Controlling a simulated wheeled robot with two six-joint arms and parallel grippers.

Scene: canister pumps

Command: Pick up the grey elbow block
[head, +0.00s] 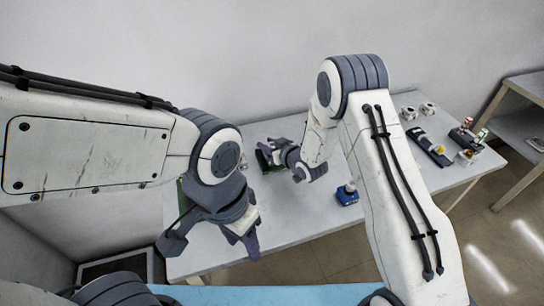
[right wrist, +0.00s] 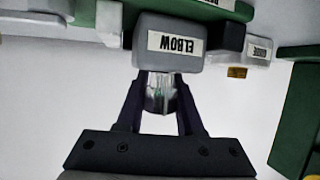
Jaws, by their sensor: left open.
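The grey elbow block (right wrist: 170,42), with an upside-down white ELBOW label, is close up in the right wrist view. A short clear or shiny stub (right wrist: 160,92) is below it. My right gripper (right wrist: 160,85) has its two dark fingers on either side of the stub, with their tips at the block's lower edge. I cannot tell whether they press on it. In the head view my right gripper (head: 284,160) is low over the table by a green part (head: 264,158); the elbow block is not clear there. My left gripper (head: 212,238) is open and empty near the table's front edge.
In the right wrist view, green parts (right wrist: 295,110) and a clear labelled piece (right wrist: 257,50) are close to the block. On the table (head: 310,222) stand a blue item (head: 347,194), a dark tray (head: 430,148) and white pieces (head: 428,108) at the right.

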